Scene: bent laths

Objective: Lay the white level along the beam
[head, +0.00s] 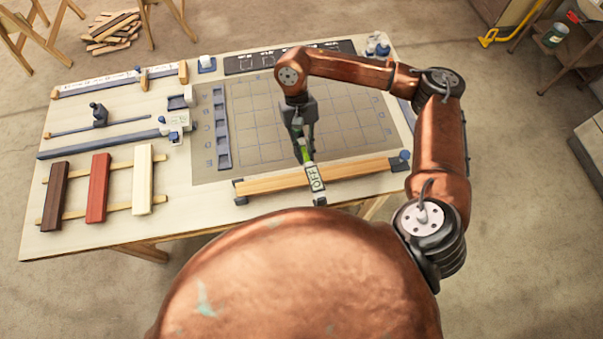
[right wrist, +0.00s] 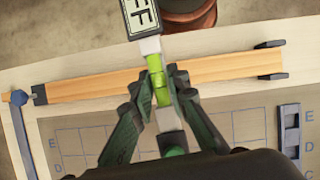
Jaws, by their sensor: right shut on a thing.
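The white level (head: 320,197) has a lime-green middle and a display plate reading OFF. It also shows in the right wrist view (right wrist: 150,45). My right gripper (head: 306,150) is shut on its green part, seen close up in the right wrist view (right wrist: 162,72). The level lies crosswise to the pale wooden beam (head: 265,185), pointing across it, with its display end past the near side. I cannot tell whether it touches the beam. The beam (right wrist: 90,88) rests between dark end brackets at the table's near edge. My left gripper is not in view.
A gridded grey mat (head: 350,130) lies behind the beam. A blue slotted strip (head: 222,130) lies on the mat's left side. Dark brown, red (head: 98,188) and cream laths lie on rails at the left. A blue-knobbed stop (head: 400,160) stands at the beam's right end.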

